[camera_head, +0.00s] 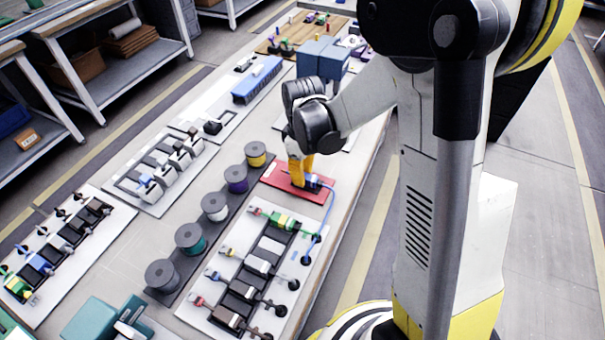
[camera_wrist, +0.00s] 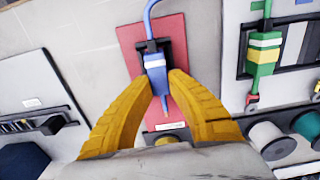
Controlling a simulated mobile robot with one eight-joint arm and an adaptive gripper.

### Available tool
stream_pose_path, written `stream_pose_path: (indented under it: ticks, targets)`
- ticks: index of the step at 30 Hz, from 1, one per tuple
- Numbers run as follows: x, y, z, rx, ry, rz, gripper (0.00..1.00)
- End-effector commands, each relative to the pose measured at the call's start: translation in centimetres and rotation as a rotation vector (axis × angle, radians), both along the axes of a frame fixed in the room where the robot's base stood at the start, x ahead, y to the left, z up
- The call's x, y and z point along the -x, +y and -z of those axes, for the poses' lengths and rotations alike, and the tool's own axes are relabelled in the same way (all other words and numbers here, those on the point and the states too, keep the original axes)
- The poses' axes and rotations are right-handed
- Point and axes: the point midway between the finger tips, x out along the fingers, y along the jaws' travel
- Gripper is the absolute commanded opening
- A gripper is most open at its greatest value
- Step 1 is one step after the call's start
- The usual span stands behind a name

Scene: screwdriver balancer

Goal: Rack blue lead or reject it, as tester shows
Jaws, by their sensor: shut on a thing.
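The blue lead (camera_wrist: 155,68) has a blue plug with a pale band and a thin tip pointing toward the bottom of the wrist view. Its cable (camera_head: 331,202) loops off to the right and down in the head view. My gripper (camera_wrist: 164,84) has its yellow fingers shut on the plug; it also shows in the head view (camera_head: 300,174). The plug lies over a black holder on the red plate (camera_wrist: 180,27); I cannot tell whether it is seated in it. The red plate also shows in the head view (camera_head: 278,180). No lit tester signal is discernible.
A white board (camera_head: 225,300) with several coloured leads, including a green one (camera_wrist: 262,55), lies close by. A row of cable spools (camera_head: 215,206) stands to its left. Further boards (camera_head: 160,165) and blue boxes (camera_head: 318,58) occupy the bench.

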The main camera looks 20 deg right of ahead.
Motion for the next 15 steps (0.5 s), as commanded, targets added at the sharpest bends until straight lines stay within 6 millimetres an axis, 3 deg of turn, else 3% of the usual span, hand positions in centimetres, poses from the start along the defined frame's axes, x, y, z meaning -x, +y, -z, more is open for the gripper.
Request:
stream_pose_path:
  ticks: [14, 15]
  targets:
    - [0.0, 0.0, 0.17, 0.0, 0.0, 0.0, 0.0]
    - [0.0, 0.0, 0.17, 0.0, 0.0, 0.0, 0.31]
